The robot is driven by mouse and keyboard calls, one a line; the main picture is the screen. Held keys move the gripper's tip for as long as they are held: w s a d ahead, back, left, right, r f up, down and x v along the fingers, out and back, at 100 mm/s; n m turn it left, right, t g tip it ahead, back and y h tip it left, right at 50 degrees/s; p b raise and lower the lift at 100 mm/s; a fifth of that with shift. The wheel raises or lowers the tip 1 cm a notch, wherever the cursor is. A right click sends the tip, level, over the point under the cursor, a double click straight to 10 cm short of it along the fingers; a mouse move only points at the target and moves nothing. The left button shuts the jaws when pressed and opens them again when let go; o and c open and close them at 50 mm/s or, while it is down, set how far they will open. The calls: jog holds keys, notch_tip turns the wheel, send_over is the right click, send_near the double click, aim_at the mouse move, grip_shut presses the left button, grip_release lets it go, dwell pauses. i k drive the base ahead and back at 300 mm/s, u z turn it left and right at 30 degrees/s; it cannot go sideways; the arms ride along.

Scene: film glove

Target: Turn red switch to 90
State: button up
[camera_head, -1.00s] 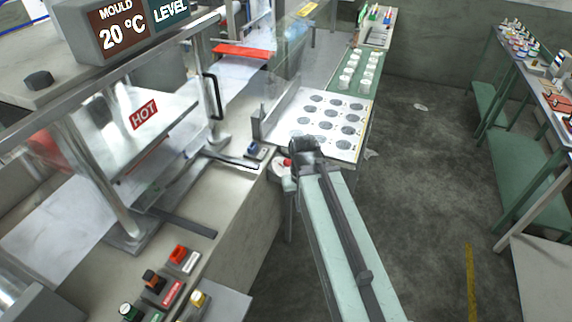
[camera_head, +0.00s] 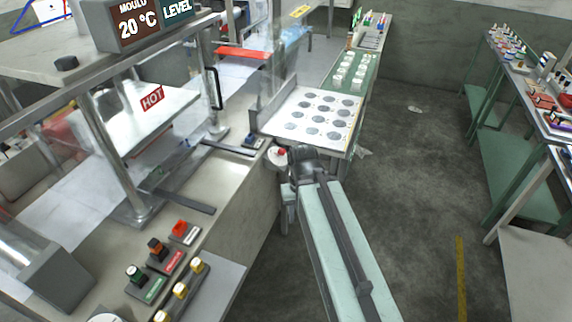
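The red switch (camera_head: 180,227) is a small red knob on a grey base. It is on the machine's front ledge at lower left, last in a row behind an orange-brown switch (camera_head: 157,245) with a red label and a dark-green switch (camera_head: 135,273) with a green label. Its exact angle is too small to read. My arm reaches up from the lower right and ends in a dark joint right of the ledge, well apart from the red switch. My gripper's fingers do not show.
Yellow knobs (camera_head: 197,265) stand in front of the switches. A red button (camera_head: 281,152) on a round white mount is just left of my arm's dark joint. A clear-sided press with a HOT sign (camera_head: 152,98) stands behind. Open floor (camera_head: 410,190) lies to the right.

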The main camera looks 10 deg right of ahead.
aim_at(281, 151)
jog(key=k, duration=0.55)
jog(key=z, duration=1.95)
jog(key=i, duration=1.35)
jog(key=u, duration=3.95)
jog(key=i, duration=1.05)
jog(key=z, duration=0.05)
